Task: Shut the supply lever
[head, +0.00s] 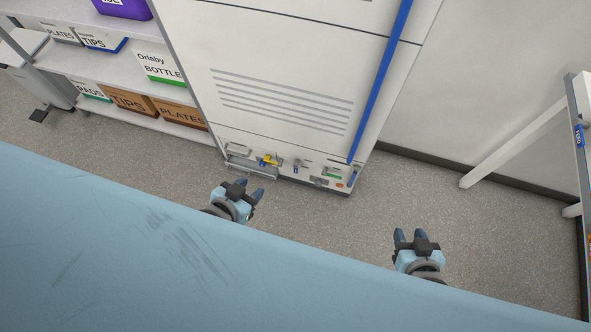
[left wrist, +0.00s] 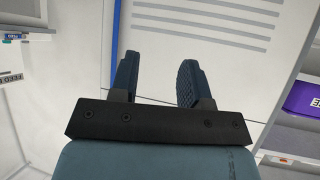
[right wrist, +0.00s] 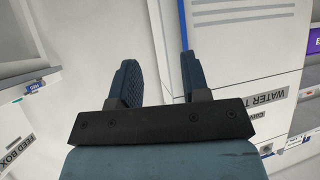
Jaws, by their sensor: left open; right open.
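A tall white cabinet (head: 285,60) stands ahead in the head view, with small fittings along its bottom edge. Among them are a yellow lever (head: 268,160) and a small blue-handled valve (head: 295,166). The labels there are too small to read, so I cannot tell which is the supply lever. My left gripper (head: 248,188) is open and empty, below and left of the yellow lever in the picture and apart from it. My right gripper (head: 409,235) is open and empty, well to the right of the fittings. Neither wrist view shows the levers clearly.
A long blue bar (head: 380,80) runs down the cabinet's right side. A white-framed stand (head: 515,145) is at the right. The grey floor (head: 330,225) between is clear.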

